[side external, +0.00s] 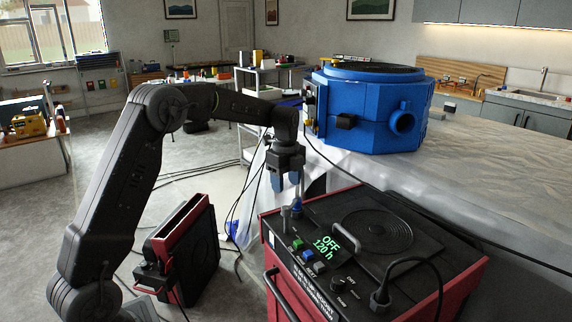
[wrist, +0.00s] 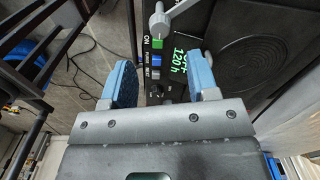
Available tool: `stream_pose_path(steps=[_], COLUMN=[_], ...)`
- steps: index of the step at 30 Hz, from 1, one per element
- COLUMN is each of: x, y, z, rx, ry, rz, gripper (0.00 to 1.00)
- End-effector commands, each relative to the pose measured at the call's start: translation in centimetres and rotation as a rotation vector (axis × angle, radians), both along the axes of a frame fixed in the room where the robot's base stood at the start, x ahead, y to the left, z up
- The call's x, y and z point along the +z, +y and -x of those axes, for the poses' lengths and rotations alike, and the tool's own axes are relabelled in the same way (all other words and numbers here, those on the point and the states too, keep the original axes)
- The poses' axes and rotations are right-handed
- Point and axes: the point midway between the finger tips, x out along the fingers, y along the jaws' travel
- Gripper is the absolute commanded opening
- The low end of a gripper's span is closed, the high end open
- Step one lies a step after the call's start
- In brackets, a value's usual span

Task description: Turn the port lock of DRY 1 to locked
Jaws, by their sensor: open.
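The red and black dryer box (side external: 268,238) stands in front, its display (side external: 325,243) reading OFF and 120 h. I cannot read a DRY 1 label or identify the port lock for sure. A grey lever with a round knob (wrist: 159,21) shows at the top of the wrist view, beyond the buttons. A small grey post (side external: 286,218) and a blue tip stand at the box's back left corner in the side view. My gripper (side external: 286,184) points down above that corner. In the wrist view its blue fingers (wrist: 160,84) are apart, with nothing held between them.
Green, blue and grey buttons (wrist: 157,60) line the panel. A lid with a handle (side external: 372,232) and a plugged black cable (side external: 381,297) are on the box top. A blue drum-like unit (side external: 365,115) stands on the sheet-covered bench (side external: 480,170) behind. Cables cross the floor.

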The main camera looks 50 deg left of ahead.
Motion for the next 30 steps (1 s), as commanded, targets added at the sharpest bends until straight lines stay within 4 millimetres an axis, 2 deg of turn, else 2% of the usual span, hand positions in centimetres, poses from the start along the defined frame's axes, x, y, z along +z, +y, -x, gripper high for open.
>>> stream_pose_path(steps=[3, 9, 15, 26, 30], x=[2.6, 5.1, 5.8, 5.8, 7.0], y=[0.0, 0.0, 0.0, 0.0, -1.1], z=[-0.1, 0.0, 0.0, 0.0, 0.9], rx=[0.000, -0.001, -0.001, 0.001, 0.054], ry=[-0.003, -0.001, 0.001, 0.000, -0.020], rz=[-0.001, 0.000, 0.000, 0.000, -0.006], gripper=[0.54, 0.54, 0.54, 0.54, 0.54])
